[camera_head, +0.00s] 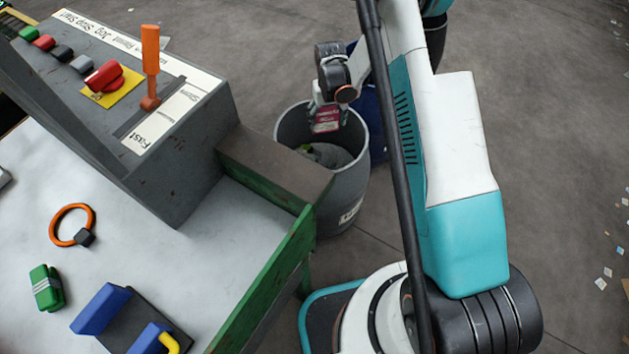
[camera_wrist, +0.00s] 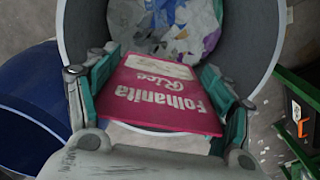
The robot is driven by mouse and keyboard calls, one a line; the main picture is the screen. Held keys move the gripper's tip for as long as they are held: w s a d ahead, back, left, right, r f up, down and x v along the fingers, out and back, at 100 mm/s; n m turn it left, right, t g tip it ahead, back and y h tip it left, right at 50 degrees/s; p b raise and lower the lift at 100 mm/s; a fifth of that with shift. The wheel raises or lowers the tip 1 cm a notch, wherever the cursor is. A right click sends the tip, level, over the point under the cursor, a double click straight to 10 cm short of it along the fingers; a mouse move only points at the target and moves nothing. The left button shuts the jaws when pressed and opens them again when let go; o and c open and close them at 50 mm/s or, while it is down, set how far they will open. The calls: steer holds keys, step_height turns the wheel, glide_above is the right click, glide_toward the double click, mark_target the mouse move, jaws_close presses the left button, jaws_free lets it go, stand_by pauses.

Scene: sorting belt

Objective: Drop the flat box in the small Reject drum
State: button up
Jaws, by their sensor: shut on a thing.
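The flat box is red-pink with a pale printed panel and the words "Folhanita Rice" (camera_wrist: 165,95). My gripper (camera_wrist: 160,100) is shut on it, with a teal finger pad on each side. In the head view the box (camera_head: 326,120) is small and hangs from my gripper (camera_head: 327,105) over the mouth of a grey drum (camera_head: 357,190). In the wrist view the grey drum's rim (camera_wrist: 255,50) curves around beyond the box, and crumpled pale scraps lie inside it. The drum's label is only partly visible and I cannot read it.
A blue drum (camera_wrist: 30,110) stands beside the grey one, partly behind my arm in the head view. At left is a green-edged bench (camera_head: 270,270) with a grey control console (camera_head: 190,170), an orange ring (camera_head: 54,227), a green block (camera_head: 46,288) and blue parts (camera_head: 101,308).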

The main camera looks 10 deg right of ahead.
mark_target(327, 126)
steer(key=shift+f+b, duration=0.95)
steer(key=shift+f, duration=1.4)
steer(key=o, duration=1.2)
steer(key=shift+c, duration=0.2)
step_height(327, 126, up, 12)
steer(key=shift+r, duration=0.1)
